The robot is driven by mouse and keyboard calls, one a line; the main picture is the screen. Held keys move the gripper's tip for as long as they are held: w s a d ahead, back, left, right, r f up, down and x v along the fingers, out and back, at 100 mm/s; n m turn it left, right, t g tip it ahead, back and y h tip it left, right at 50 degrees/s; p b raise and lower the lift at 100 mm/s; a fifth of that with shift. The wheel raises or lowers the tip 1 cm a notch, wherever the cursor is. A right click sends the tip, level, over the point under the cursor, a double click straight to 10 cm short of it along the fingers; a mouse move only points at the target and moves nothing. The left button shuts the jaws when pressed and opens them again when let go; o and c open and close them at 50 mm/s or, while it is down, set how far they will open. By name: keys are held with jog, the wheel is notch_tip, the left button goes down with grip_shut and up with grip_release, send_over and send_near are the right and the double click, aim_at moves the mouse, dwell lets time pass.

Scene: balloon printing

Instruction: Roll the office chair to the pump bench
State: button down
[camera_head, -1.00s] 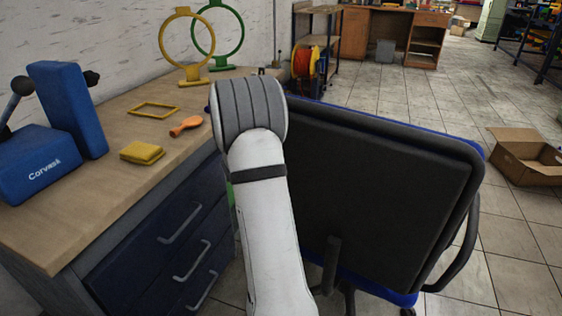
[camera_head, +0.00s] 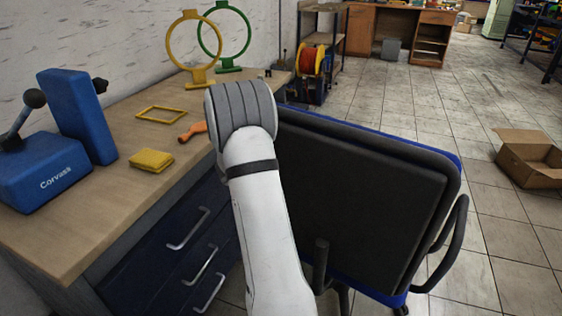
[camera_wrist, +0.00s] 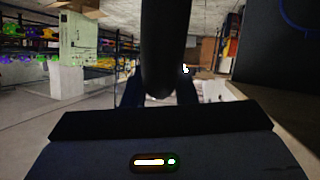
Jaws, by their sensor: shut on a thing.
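The office chair (camera_head: 361,205) stands right of my arm in the head view, its black backrest with blue edging towards me. Its right armrest (camera_head: 445,247) shows; its seat is mostly hidden. The pump bench (camera_head: 110,200), with a wooden top and dark blue drawers, is on the left. The chair is close beside it; my arm covers the gap. My gripper (camera_wrist: 160,92) is hidden in the head view. In the wrist view its dark fingers are shut around a thick dark bar (camera_wrist: 163,40), seemingly part of the chair.
A spool rack (camera_head: 312,62) stands beyond. A cardboard box (camera_head: 530,157) lies right; the floor between is clear.

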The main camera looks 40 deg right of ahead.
jog(key=shift+w+a+r, duration=0.1)
jog(key=shift+w, duration=0.05)
jog(key=c, duration=1.4)
grip_release()
jog(key=o, duration=0.3)
jog(key=shift+p+v, duration=1.25)
jog(key=shift+v, duration=2.6)
